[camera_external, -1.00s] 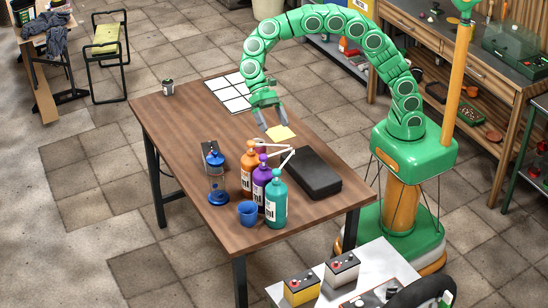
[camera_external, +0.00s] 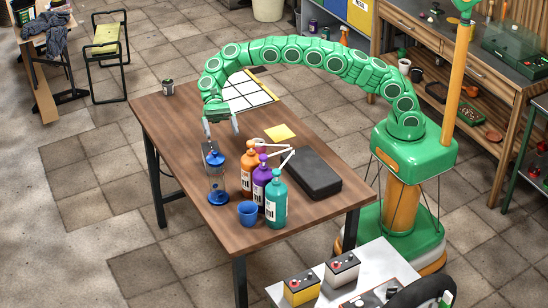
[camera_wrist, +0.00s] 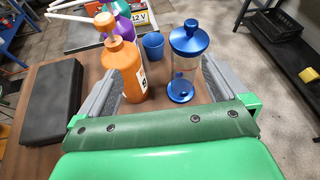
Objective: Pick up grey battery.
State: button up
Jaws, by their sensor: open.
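The grey battery (camera_external: 342,270), a pale grey block with a dark top and a red cap, stands upright on the small white table at the front. A yellow battery (camera_external: 301,288) stands to its left. My gripper (camera_external: 221,129) is open and empty above the brown table, behind the blue-lidded jar (camera_external: 218,182) and well away from the grey battery. In the wrist view, its fingers (camera_wrist: 160,70) spread apart, with an orange bottle (camera_wrist: 122,62) and the blue-lidded jar (camera_wrist: 188,60) beyond them. A battery label reading 12 V is partly visible there at the top.
Orange, purple (camera_external: 261,183) and teal (camera_external: 276,200) pump bottles stand near a blue cup (camera_external: 248,212). A black case (camera_external: 305,175) lies to their right. The brown table's (camera_external: 175,130) left part is mostly clear.

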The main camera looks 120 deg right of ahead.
aim_at(210, 145)
jog(key=d+f+m, duration=0.1)
jog(key=d+f, duration=0.1)
jog(key=d, duration=0.1)
jog(key=w+d+f+m+t+y, duration=0.1)
jog(key=d+f, duration=0.1)
jog(key=d, duration=0.1)
jog(key=d+f+t, duration=0.1)
jog(key=d+f, duration=0.1)
jog(key=d, duration=0.1)
jog(key=shift+w+d+f+m+y, duration=0.3)
jog(key=shift+w+d+m, duration=0.05)
jog(key=shift+m, duration=0.05)
jog(key=s+d+f, duration=0.1)
jog(key=d+f, duration=0.1)
jog(key=s+d+f+m+t+y, duration=0.1)
jog(key=d+f, duration=0.1)
jog(key=d, duration=0.1)
jog(key=s+d+f+m, duration=0.1)
jog(key=d+f, duration=0.2)
jog(key=shift+s+f+t+y, duration=0.1)
jog(key=shift+s+t+y, duration=0.05)
jog(key=shift+t+y, duration=0.2)
jog(key=shift+s+d+f+t, duration=0.25)
jog(key=shift+s+d+f, duration=0.15)
jog(key=shift+d, duration=0.05)
jog(key=shift+x, duration=1.25)
